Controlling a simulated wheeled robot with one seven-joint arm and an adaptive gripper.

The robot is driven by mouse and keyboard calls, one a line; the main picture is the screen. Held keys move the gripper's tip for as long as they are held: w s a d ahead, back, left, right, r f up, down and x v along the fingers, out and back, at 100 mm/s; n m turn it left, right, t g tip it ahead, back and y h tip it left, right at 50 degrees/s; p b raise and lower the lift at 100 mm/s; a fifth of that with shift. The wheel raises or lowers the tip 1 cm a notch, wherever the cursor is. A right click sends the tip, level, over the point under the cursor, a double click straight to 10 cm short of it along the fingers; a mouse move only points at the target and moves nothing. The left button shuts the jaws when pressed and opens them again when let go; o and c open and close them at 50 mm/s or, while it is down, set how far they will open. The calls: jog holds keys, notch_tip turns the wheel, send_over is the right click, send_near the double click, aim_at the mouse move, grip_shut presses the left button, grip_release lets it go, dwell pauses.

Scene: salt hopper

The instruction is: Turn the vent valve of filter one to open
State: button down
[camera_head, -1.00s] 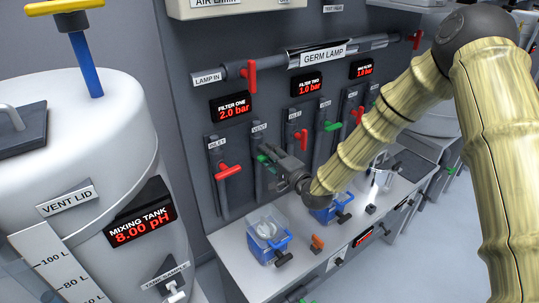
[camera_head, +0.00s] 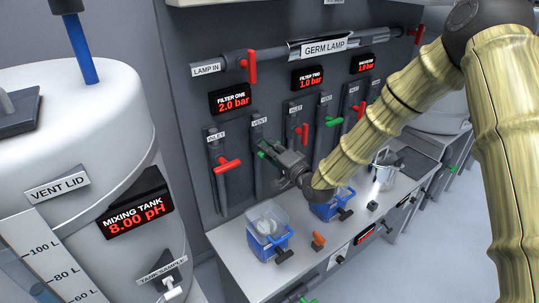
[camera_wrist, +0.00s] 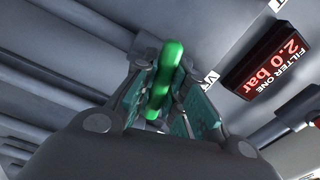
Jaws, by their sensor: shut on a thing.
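The vent valve of filter one has a green handle (camera_wrist: 163,80), seen clearly in the wrist view. My gripper (camera_head: 270,152) is at this handle on the vent pipe (camera_head: 259,182), under the VENT label (camera_head: 259,121). In the wrist view, the two teal-padded fingers are on either side of the green handle and shut on it. In the head view my gripper hides most of the handle, so I cannot tell its exact angle to the pipe. The filter one display (camera_head: 232,99) reads 2.0 bar; it also shows in the wrist view (camera_wrist: 268,62).
The red inlet handle (camera_head: 228,165) is just left of my gripper. Filter two has a red handle (camera_head: 299,133) and a green one (camera_head: 332,122) to the right. The mixing tank (camera_head: 100,130) stands at left.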

jog(key=n+b, duration=0.3)
jog(key=shift+f+n+b, duration=0.3)
jog(key=n+b, duration=0.3)
jog(key=shift+n, duration=0.3)
jog(key=n+b, duration=0.3)
jog(key=shift+n, duration=0.4)
jog(key=shift+r+n+b, duration=0.15)
jog(key=shift+n+b, duration=1.4)
jog(key=shift+n, duration=0.25)
jog(key=c, duration=1.4)
grip_release()
jog(key=shift+r, duration=0.1)
jog(key=shift+c, duration=0.2)
jog(key=shift+s, duration=0.1)
